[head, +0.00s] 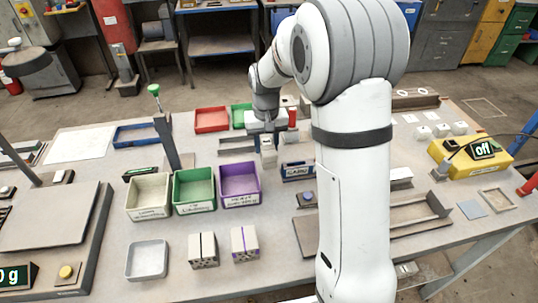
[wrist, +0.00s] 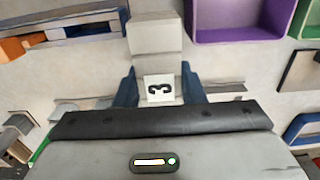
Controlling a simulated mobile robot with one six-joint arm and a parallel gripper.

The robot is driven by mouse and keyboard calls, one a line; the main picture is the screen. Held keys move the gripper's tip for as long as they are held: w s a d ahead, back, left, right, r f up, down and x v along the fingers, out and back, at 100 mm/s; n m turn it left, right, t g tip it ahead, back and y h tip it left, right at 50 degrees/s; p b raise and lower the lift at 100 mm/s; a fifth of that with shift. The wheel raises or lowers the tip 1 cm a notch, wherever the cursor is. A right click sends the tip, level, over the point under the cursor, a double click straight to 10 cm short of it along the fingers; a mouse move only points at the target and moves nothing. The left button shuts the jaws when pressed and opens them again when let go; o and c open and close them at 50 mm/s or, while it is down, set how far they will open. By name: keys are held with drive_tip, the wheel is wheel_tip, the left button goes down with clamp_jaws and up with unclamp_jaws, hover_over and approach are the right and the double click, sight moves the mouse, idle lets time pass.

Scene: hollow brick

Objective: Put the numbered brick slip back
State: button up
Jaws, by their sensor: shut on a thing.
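A white brick slip (wrist: 159,88) marked with a dark 3 sits between the blue fingers of my gripper (wrist: 160,76) in the wrist view. The fingers are shut on its two sides. A pale grey block (wrist: 155,36) lies just past the slip; I cannot tell whether they touch. In the head view my gripper (head: 267,130) is low over the middle of the table, behind the purple bin, and its fingertips are hard to make out. Two pale hollow bricks (head: 203,249) (head: 245,243) stand near the front edge.
White, green and purple bins (head: 149,213) (head: 195,208) (head: 240,200) stand in a row left of my arm. A grey tray (head: 147,274) is at the front. A scale (head: 48,230) fills the left side. A yellow box reading "off" (head: 465,165) is at right.

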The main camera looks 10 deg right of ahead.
drive_tip(key=shift+f, duration=2.55)
drive_tip(key=o, duration=1.1)
drive_tip(key=shift+o, duration=0.2)
drive_tip(key=shift+r, duration=0.1)
